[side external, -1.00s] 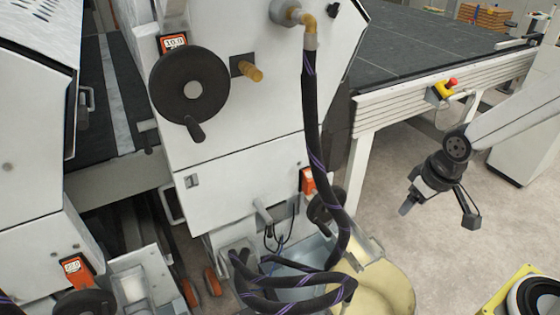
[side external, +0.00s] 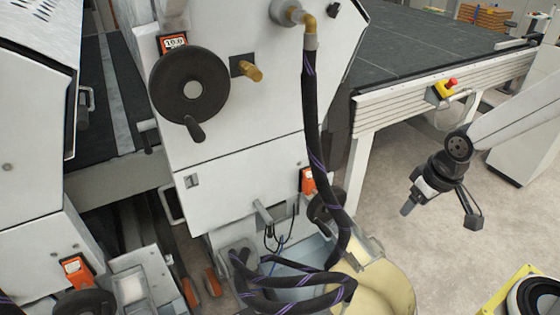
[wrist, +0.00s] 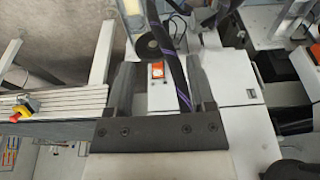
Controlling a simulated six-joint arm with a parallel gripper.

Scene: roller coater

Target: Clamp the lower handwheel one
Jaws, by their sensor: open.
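The roller coater (side external: 250,185) has a small black lower handwheel (side external: 325,205) beside an orange counter (side external: 307,180), partly hidden behind a black hose. In the wrist view the same lower handwheel (wrist: 147,46) shows upper centre, left of the hose and above the orange counter (wrist: 157,71). A large black upper handwheel (side external: 190,88) sits higher on the housing. Another dark handwheel (side external: 85,303) is cut off at the bottom left; I cannot tell which wheel is numbered one. My gripper (side external: 408,207) is open and empty, right of the partly hidden wheel and clear of it.
The black hose (side external: 312,120) hangs before the small wheel and coils below. A yellow bucket (side external: 398,285) stands beneath. A conveyor table (side external: 430,60) with an emergency stop button (side external: 451,83) is behind. The floor (side external: 400,150) around my gripper is clear.

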